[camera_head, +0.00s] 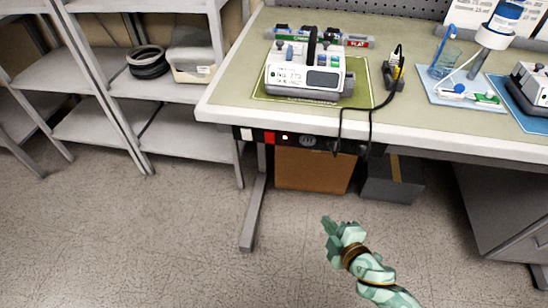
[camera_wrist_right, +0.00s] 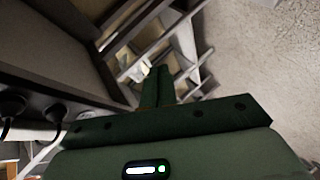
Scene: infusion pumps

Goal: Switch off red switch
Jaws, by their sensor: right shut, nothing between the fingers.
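The red switch (camera_head: 269,137) sits on a dark power strip (camera_head: 322,144) fixed under the front edge of the workbench. Whether it is on or off is too small to tell. My right gripper (camera_head: 328,224) is shut and empty, low over the floor in front of the bench, below and to the right of the switch and apart from it. Its closed fingers (camera_wrist_right: 158,86) also show in the right wrist view, where the switch cannot be made out. My left gripper is not in view.
Two black plugs with cables hang at the strip's right part. The workbench (camera_head: 225,98) carries an infusion pump (camera_head: 305,75) above the strip. A cardboard box (camera_head: 312,169) stands underneath. Grey shelves (camera_head: 110,120) are at left. The floor (camera_head: 150,240) in front is clear.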

